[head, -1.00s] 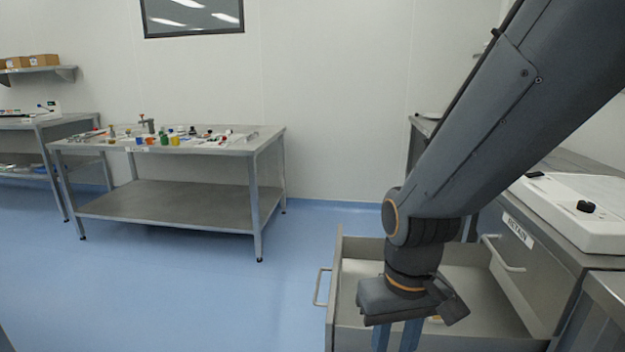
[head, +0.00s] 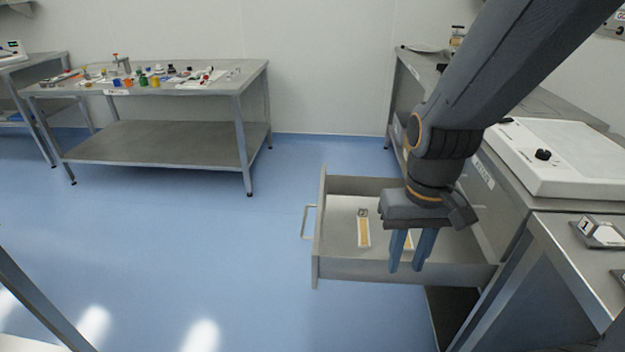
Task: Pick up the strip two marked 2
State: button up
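An open drawer (head: 340,268) sticks out from the cabinet at the right. In it lies a flat strip (head: 364,232) with a whitish-tan body and a dark-marked label at its far end; the mark looks like a 2 but is small. A second strip (head: 408,243) shows only in part behind my gripper's fingers. My gripper (head: 408,268) points down over the front right part of the drawer, to the right of the labelled strip.
A white device (head: 560,160) sits on the counter at the right, with a numbered block (head: 598,232) on a nearer surface. A table (head: 150,90) with small colored items stands at the back left. The blue floor between is clear.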

aim_at(362, 228)
jog(key=z, duration=1.1)
jog(key=k, duration=1.95)
jog(key=u, duration=0.85)
jog(key=i, duration=1.65)
jog(key=z, duration=0.3)
jog(key=k, duration=0.4)
jog(key=z, duration=0.2)
